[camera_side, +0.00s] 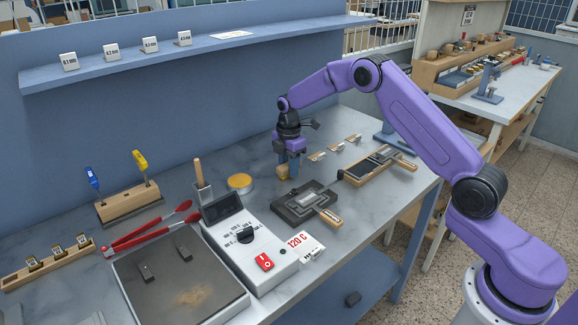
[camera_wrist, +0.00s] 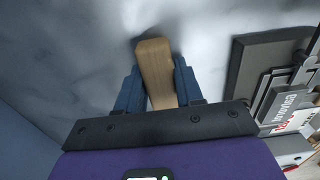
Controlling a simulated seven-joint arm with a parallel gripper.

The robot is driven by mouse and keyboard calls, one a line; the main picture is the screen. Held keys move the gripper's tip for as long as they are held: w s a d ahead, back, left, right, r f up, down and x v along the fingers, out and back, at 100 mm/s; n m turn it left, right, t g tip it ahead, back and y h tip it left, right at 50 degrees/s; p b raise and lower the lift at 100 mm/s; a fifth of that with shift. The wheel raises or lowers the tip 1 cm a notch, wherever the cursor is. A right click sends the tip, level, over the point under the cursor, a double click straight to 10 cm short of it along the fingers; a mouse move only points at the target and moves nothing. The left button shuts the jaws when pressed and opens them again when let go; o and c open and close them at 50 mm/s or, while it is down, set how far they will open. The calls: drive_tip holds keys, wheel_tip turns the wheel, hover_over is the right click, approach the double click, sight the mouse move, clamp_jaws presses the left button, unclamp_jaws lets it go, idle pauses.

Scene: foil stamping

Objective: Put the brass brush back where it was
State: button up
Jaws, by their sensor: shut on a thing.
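My gripper (camera_side: 289,168) points down at the back of the bench, with its blue fingers shut on a wooden block. This looks like the brass brush (camera_side: 282,173); no bristles show. In the wrist view the brush (camera_wrist: 154,62) is a plain tan bar between the two fingers of my gripper (camera_wrist: 158,88). Its far end sticks out beyond the fingertips. It is at or just above the bench top; I cannot tell if it touches.
A round yellow tin (camera_side: 240,182) and a holder (camera_side: 203,193) with a wooden handle stand to the left. A dark plate fixture (camera_side: 294,207) lies in front, with a wooden-handled tool (camera_side: 368,170) to the right. A control box (camera_side: 250,247) and hot plate (camera_side: 215,301) are front left.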

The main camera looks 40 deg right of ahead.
drive_tip(key=o, duration=1)
drive_tip(key=shift+f, duration=0.1)
wheel_tip(320, 180, up, 12)
drive_tip(key=s+a+r+m, duration=0.1)
drive_tip(key=s+a+r, duration=0.2)
drive_tip(key=s+a, duration=0.5)
drive_tip(key=s+a+r+m, duration=0.1)
drive_tip(key=s+a, duration=0.1)
drive_tip(key=s, duration=0.5)
drive_tip(key=s+a+r+m, duration=0.1)
drive_tip(key=s+a, duration=0.2)
drive_tip(key=s, duration=0.4)
drive_tip(key=s+d+f+m, duration=0.1)
drive_tip(key=s+d, duration=0.2)
drive_tip(key=s, duration=0.8)
drive_tip(key=s+d+f+m, duration=0.1)
drive_tip(key=s+d+f, duration=0.1)
drive_tip(key=s, duration=1)
drive_tip(key=shift+d, duration=0.65)
